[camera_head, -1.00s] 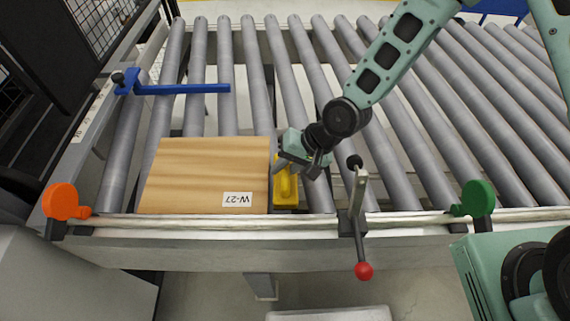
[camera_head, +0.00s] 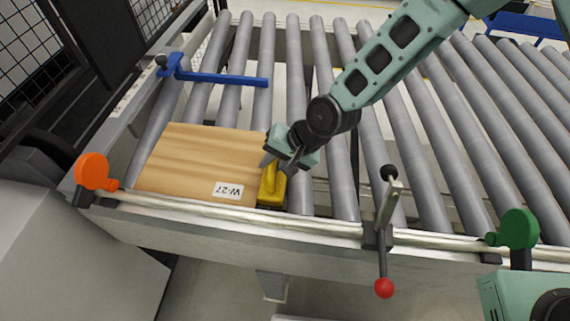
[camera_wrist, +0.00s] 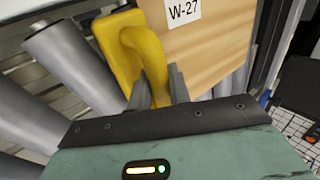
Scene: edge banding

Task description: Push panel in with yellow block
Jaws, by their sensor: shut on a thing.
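The wooden panel (camera_head: 200,160) with a white W-27 label lies flat on the rollers at the left, its front edge along the front rail. The yellow block (camera_head: 270,190) stands at the panel's right edge, close against it or touching. My gripper (camera_head: 277,165) is shut on the yellow block's handle from above and behind. In the wrist view my gripper (camera_wrist: 160,90) shows its fingers at the block's handle (camera_wrist: 140,50), with the panel (camera_wrist: 213,45) beside it. The contact line between block and panel is partly hidden.
A blue arm (camera_head: 220,78) lies across the rollers behind the panel. An orange knob (camera_head: 93,171) sits at the rail's left end, a green knob (camera_head: 519,228) at the right.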

